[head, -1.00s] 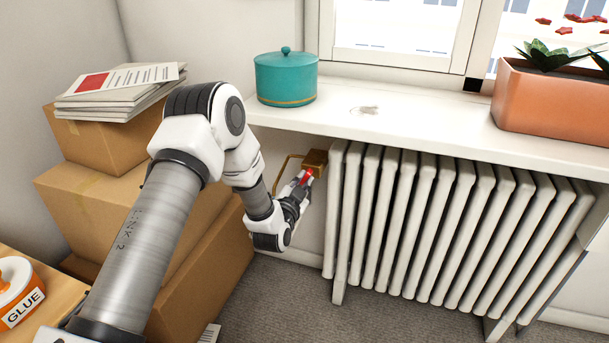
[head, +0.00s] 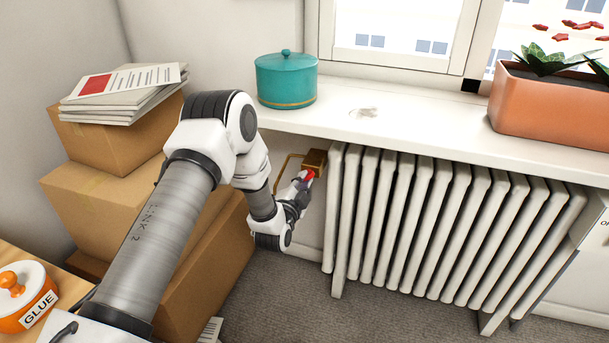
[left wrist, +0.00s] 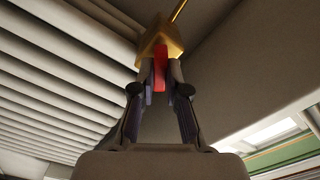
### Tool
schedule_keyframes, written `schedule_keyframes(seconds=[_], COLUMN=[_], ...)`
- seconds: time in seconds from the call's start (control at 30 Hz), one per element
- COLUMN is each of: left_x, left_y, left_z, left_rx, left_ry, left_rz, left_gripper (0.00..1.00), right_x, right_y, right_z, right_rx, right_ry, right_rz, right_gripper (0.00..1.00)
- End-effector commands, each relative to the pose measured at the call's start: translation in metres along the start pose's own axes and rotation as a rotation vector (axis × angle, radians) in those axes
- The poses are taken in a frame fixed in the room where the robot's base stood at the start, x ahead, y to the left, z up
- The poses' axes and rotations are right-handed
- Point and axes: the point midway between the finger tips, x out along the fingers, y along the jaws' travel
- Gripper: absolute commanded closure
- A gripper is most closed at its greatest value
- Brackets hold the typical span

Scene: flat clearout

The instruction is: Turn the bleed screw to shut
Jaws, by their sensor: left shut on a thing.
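The bleed screw shows as a red part (head: 309,174) on a brass block (head: 315,159) at the radiator's upper left end, just under the sill. In the left wrist view the red part (left wrist: 160,72) stands between my fingers, in front of the brass block (left wrist: 158,42). My left gripper (head: 303,182) reaches in from the left and is shut on the red part. Its fingers show in the left wrist view (left wrist: 160,80) and hide the sides of the red part. My right gripper is not in view.
The white ribbed radiator (head: 430,225) stands right of the gripper. The sill (head: 400,128) overhangs it, with a teal pot (head: 286,80) and a planter (head: 545,105). Cardboard boxes (head: 120,205) are stacked behind my left arm. A glue jar (head: 25,295) stands at lower left.

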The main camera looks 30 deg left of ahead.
Motion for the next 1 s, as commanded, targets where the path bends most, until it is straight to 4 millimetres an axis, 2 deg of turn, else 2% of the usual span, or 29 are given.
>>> schedule_keyframes(seconds=[0.03, 0.27, 0.67, 1.0], left_x=[0.0, 0.0, 0.0, 0.0], left_y=[-0.003, -0.003, -0.001, -0.003], left_z=[-0.002, -0.002, 0.0, -0.002], left_rx=[0.029, 0.177, 0.23, 0.418], left_ry=[0.0, 0.0, 0.0, 0.0], left_rz=[0.001, 0.0, -0.001, 0.0], left_gripper=[1.0, 1.0, 1.0, 1.0], right_x=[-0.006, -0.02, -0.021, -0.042], right_y=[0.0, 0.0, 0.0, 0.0], right_z=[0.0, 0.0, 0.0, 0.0], right_rx=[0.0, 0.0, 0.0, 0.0], right_ry=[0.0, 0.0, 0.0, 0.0], right_rz=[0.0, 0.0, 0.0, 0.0], right_gripper=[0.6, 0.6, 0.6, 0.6])
